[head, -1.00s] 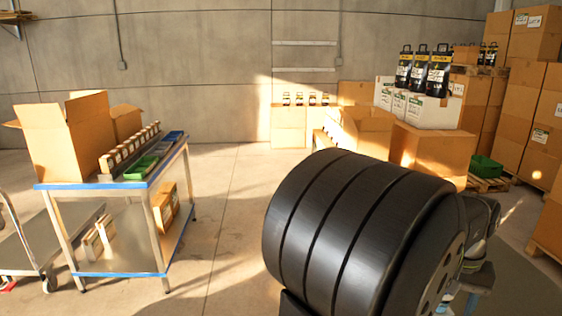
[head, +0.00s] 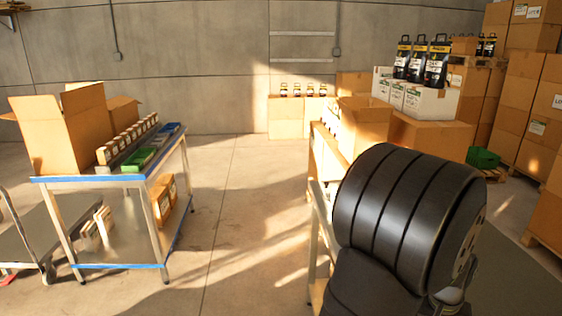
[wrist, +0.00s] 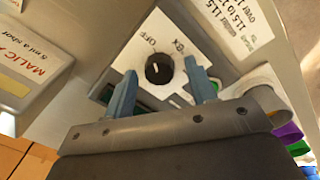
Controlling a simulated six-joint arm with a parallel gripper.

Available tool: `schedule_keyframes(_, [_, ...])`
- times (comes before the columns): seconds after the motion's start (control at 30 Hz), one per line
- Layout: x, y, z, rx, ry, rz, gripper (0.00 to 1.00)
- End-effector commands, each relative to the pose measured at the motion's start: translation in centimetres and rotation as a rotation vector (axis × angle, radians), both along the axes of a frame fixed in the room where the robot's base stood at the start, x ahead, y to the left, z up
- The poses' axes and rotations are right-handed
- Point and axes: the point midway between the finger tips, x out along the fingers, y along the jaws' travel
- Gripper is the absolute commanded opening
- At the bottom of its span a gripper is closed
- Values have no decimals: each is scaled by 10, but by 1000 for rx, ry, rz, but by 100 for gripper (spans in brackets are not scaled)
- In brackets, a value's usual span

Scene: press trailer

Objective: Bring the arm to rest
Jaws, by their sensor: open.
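In the wrist view my gripper (wrist: 161,72) is open, with two blue-grey fingers apart and nothing between them. Beyond the fingers is a white panel with a black round knob (wrist: 158,70) and the printed word OFF. The knob shows in the gap between the fingers, with space on both sides; I cannot tell how far in front of it the fingertips are. In the head view my black arm link fills the lower right, and my gripper is out of sight.
A blue-edged trolley (head: 103,178) with an open carton (head: 66,128) stands left. White cartons (head: 425,102) topped by black packs stand back right. A labelled box (wrist: 34,62) and a printed label (wrist: 235,30) are near my gripper. Floor (head: 220,215) between is clear.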

Motion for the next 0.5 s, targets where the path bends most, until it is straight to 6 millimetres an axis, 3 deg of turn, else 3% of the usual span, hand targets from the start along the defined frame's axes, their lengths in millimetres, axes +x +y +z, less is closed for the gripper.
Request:
schedule_keyframes(0.3, [1, 0, 4, -2, -1, 0, 52])
schedule_keyframes(0.5, [2, 1, 30, -4, -2, 2, 52])
